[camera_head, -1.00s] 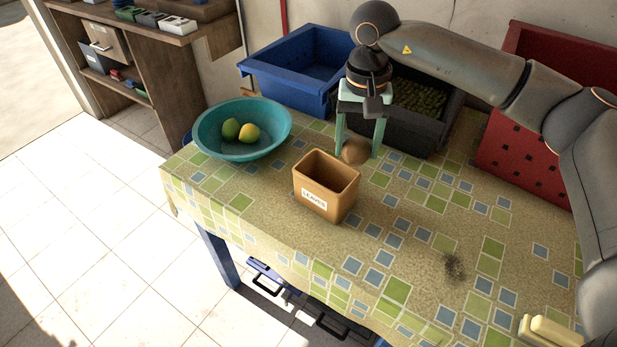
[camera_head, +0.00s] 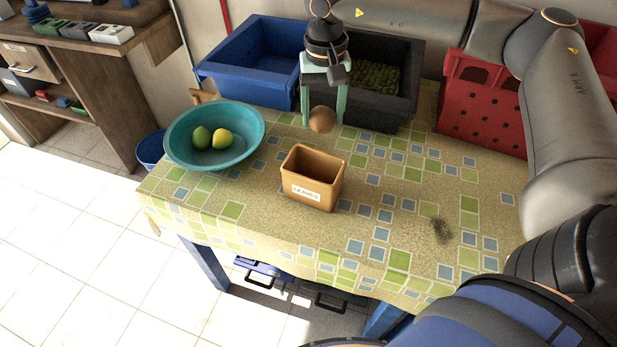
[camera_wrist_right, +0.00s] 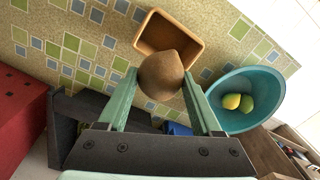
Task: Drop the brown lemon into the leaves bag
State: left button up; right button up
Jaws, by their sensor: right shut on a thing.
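The brown lemon (camera_head: 322,119) is held between the green fingers of my right gripper (camera_head: 323,116), above the table behind the leaves bag. In the right wrist view the lemon (camera_wrist_right: 161,75) sits between the two fingertips and overlaps the near edge of the bag. The leaves bag (camera_head: 311,190) is a tan, open-topped, box-like container with a white LEAVES label, upright on the table. It also shows in the right wrist view (camera_wrist_right: 190,54). Its inside looks empty in what I can see. My left gripper is not in view.
A teal bowl (camera_head: 178,154) with two yellow-green fruits stands left of the bag. Behind are a blue crate (camera_head: 240,88), a dark crate (camera_head: 398,110) of small green produce and a red crate (camera_head: 480,118).

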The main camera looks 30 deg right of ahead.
notch_tip(320, 180, down, 6)
jog(key=b, duration=0.4)
jog(key=shift+r, duration=0.15)
jog(key=o, duration=1.5)
notch_tip(320, 180, up, 12)
jog(key=shift+r, duration=0.25)
